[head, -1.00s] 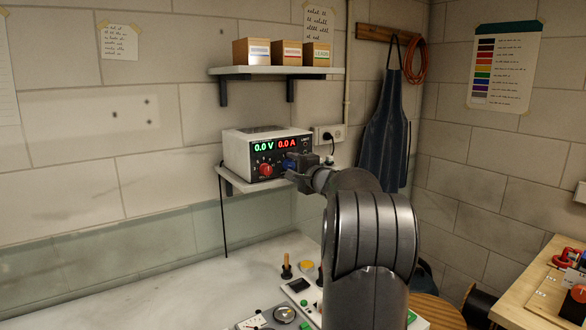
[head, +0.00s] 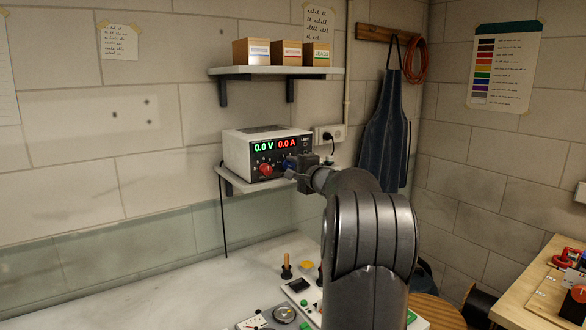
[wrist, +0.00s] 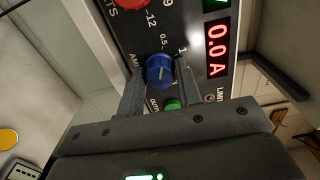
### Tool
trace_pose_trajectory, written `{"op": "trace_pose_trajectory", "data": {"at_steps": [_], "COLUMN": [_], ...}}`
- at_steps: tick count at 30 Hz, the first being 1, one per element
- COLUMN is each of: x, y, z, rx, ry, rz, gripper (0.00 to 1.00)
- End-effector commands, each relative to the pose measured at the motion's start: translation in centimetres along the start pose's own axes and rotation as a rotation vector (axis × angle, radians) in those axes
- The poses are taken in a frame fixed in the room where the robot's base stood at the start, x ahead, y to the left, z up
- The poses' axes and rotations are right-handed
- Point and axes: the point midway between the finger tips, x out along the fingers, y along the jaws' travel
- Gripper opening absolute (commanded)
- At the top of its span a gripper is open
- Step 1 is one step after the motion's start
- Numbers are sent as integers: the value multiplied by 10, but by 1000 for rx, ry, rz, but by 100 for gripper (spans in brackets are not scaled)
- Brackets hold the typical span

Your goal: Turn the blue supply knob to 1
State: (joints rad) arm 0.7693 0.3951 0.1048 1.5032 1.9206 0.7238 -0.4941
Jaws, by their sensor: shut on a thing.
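The blue supply knob (wrist: 160,70) is on the dark front panel of the power supply (head: 240,155), beside the amps lettering. My gripper (wrist: 160,84) is shut on it, one finger on each side. The knob has a pale pointer line; 0.5 and part of a 1 show on the scale around it, but I cannot tell exactly which mark the pointer meets. In the head view my gripper (head: 292,168) hides most of the knob. The displays read 0.0 V and 0.0 A.
A red knob (head: 266,169) sits left of the blue one. A green button (wrist: 173,104) lies close to my fingers. The supply stands on a wall shelf (head: 245,185), below a shelf with boxes (head: 290,71). A socket with a plug (head: 330,134) is to its right.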

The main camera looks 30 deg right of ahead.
Motion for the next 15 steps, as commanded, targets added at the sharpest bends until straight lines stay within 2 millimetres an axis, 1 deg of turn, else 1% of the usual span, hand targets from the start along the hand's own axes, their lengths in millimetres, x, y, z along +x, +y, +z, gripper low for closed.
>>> {"op": "trace_pose_trajectory", "data": {"at_steps": [8, 15], "x": [0, 0], "y": [1, 1], "z": [0, 0], "rx": [109, 300], "ry": [0, -1], "rz": [1, 1], "gripper": [9, 9]}}
